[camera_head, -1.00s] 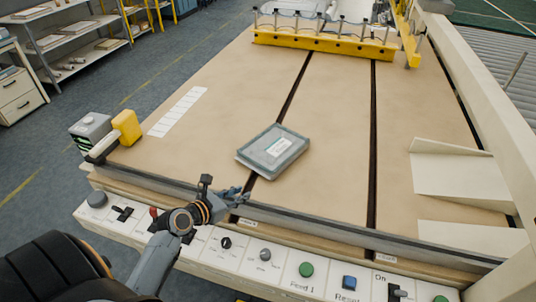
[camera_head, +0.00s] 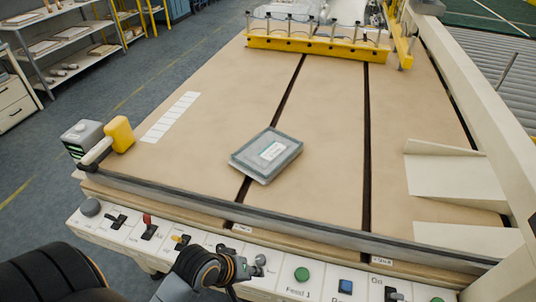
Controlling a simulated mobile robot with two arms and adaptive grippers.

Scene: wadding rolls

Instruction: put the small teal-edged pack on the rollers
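The small teal-edged pack (camera_head: 266,154) lies flat and slightly turned on the tan table top (camera_head: 200,175), across the left dark slot. It is grey with a white label. My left gripper (camera_head: 258,268) is low in the picture, in front of the control panel and nearer to me than the pack. It is apart from the pack, and its fingers are too small and dark to tell open from shut. The rollers (camera_head: 512,85) show at the upper right, beyond the cream side rail. My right gripper is not in view.
A yellow bar with upright pins (camera_head: 315,48) crosses the table's far end. A grey box with a yellow-topped lever (camera_head: 118,135) stands at the left corner. A cream angled plate (camera_head: 455,175) sits at the right. The control panel (camera_head: 130,228) runs along the front edge.

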